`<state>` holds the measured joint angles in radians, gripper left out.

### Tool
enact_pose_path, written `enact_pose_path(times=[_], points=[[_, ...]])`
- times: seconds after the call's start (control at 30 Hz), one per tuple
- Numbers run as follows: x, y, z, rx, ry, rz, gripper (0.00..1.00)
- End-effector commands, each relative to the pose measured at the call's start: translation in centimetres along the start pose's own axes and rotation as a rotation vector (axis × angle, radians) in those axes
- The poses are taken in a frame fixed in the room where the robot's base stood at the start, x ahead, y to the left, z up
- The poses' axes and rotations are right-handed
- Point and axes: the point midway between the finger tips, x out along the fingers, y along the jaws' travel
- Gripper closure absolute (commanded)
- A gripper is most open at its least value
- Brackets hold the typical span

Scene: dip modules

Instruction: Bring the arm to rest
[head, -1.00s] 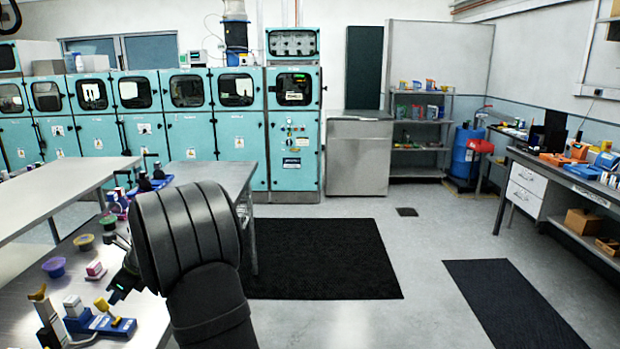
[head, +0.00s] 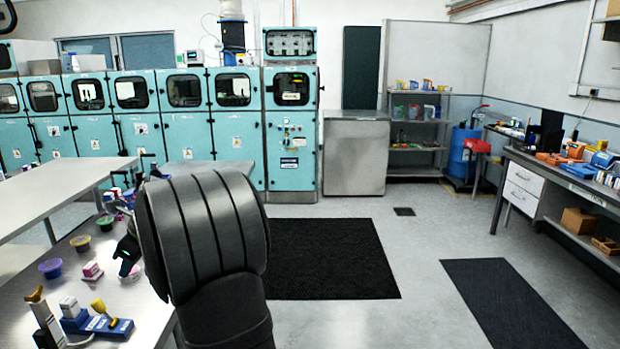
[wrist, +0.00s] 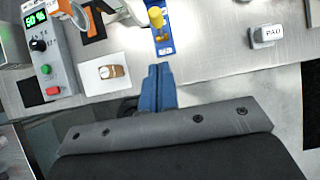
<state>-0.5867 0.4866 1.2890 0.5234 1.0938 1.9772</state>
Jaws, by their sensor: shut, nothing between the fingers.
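My gripper shows in the wrist view (wrist: 158,72) as two blue fingers lying together, shut and empty. They point toward the table edge, just short of a blue block with a yellow knob (wrist: 162,45). In the head view my arm's large dark link stands at the lower middle and hides part of the table. Only a small dark part of my gripper (head: 125,268) shows to its left, above the metal table (head: 140,296). The fingertips cannot be made out clearly there.
A blue base with a yellow piece (head: 112,326), a purple cup (head: 51,268) and a pink-and-white block (head: 92,270) stand on the table. The wrist view shows a control box (wrist: 40,60), a card with a brown oval (wrist: 105,73) and a "PAD" block (wrist: 266,36).

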Motion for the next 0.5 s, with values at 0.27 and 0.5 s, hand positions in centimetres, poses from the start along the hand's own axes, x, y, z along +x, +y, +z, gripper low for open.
enact_pose_path(times=[0.27,0.5], points=[[5.7,0.0,-0.5,0.0,0.0,0.001,1.0],[9.5,0.1,0.9,-0.001,-0.012,0.006,1.0]])
